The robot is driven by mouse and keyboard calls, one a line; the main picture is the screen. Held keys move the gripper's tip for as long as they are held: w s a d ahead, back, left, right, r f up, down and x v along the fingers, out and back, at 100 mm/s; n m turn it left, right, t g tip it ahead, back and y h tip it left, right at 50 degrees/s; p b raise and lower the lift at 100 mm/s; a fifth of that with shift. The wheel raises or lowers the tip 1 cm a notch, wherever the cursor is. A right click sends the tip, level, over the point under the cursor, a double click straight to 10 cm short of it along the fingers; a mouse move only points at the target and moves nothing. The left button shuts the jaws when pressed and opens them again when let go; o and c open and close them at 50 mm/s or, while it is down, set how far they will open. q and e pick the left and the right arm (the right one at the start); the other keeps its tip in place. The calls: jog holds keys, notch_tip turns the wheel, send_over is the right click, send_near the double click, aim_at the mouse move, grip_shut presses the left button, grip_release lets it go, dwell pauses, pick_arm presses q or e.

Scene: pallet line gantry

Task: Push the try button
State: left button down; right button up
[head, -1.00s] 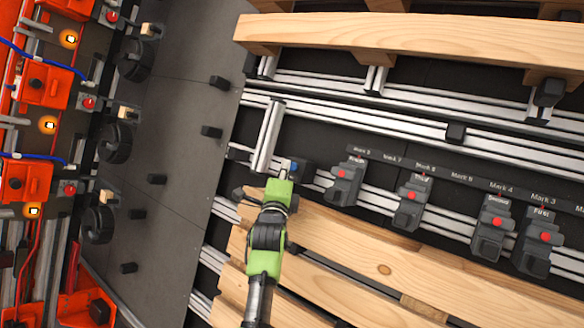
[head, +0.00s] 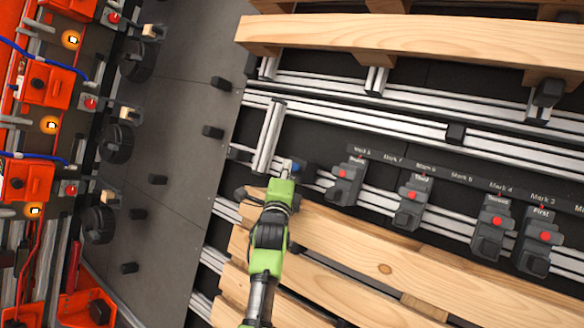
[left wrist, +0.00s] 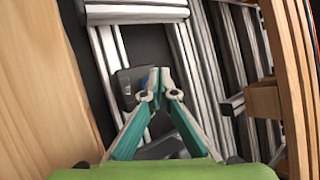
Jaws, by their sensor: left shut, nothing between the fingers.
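A small dark box with a blue spot (head: 302,172) is fixed at the left end of the rail. Which box is the try button I cannot tell; its label is not readable here. My left gripper (head: 289,167) is shut and empty, its tips right beside this box. In the left wrist view the closed fingertips (left wrist: 159,78) overlap the right edge of the dark box (left wrist: 127,92), which has a small blue mark. I cannot tell whether they touch it. My right gripper is not in view.
Several dark boxes with red buttons (head: 412,196) stand along the rail to the right, under a strip of small labels. A wooden pallet (head: 385,270) lies in front, and another pallet (head: 400,40) is behind. Orange machinery (head: 45,85) stands at the far left.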

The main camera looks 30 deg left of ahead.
pick_arm(q)
jog(key=shift+w+d+r+b, duration=0.15)
jog(key=shift+d+r+b, duration=0.1)
jog(key=shift+b, duration=0.2)
dwell(1.2)
jog(key=shift+f, duration=0.1)
dwell(0.4)
